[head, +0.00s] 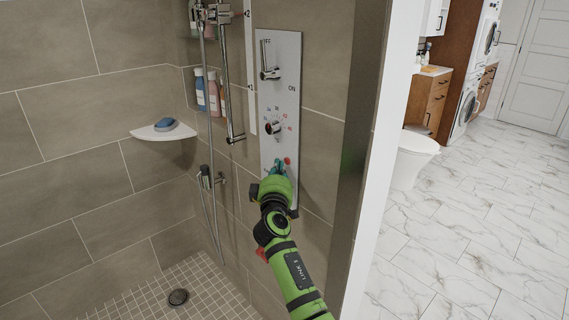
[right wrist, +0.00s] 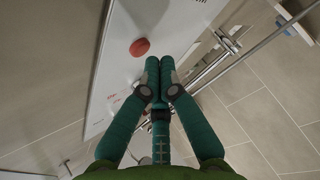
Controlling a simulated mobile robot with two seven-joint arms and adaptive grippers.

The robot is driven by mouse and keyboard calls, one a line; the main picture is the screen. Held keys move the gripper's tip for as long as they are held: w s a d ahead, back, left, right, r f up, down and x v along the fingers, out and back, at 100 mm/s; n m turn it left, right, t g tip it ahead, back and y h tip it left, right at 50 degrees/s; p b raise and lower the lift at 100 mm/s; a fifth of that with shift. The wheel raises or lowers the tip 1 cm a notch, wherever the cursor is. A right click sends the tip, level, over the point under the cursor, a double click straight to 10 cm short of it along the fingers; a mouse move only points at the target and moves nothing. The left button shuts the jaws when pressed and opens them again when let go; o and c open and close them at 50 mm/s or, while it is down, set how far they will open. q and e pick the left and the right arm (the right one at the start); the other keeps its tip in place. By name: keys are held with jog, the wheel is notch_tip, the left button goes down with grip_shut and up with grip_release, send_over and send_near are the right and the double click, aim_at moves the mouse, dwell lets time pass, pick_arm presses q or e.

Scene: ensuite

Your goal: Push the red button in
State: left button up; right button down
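The red button (head: 287,160) is a small round knob low on the grey shower panel (head: 280,90). In the right wrist view the button (right wrist: 139,47) stands out from the panel, left of and beyond my fingertips. My right gripper (head: 278,172) is in front of the lower panel, just left of and below the button. In the right wrist view my right gripper (right wrist: 158,76) has its green fingers together, with nothing visible between them. A gap shows between fingertips and button there. My left gripper is not in view.
The panel's dial (head: 274,128) and upper lever (head: 269,72) stick out above the button. A shower rail with hose (head: 228,80) stands left of the panel. A corner shelf (head: 163,131) holds a blue soap. A wall edge (head: 358,150) is close on the right.

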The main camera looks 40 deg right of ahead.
jog(key=shift+a, duration=0.6)
jog(key=a, duration=0.1)
jog(key=a+b, duration=0.1)
jog(key=a, duration=0.3)
jog(key=shift+s, duration=0.25)
dwell(0.3)
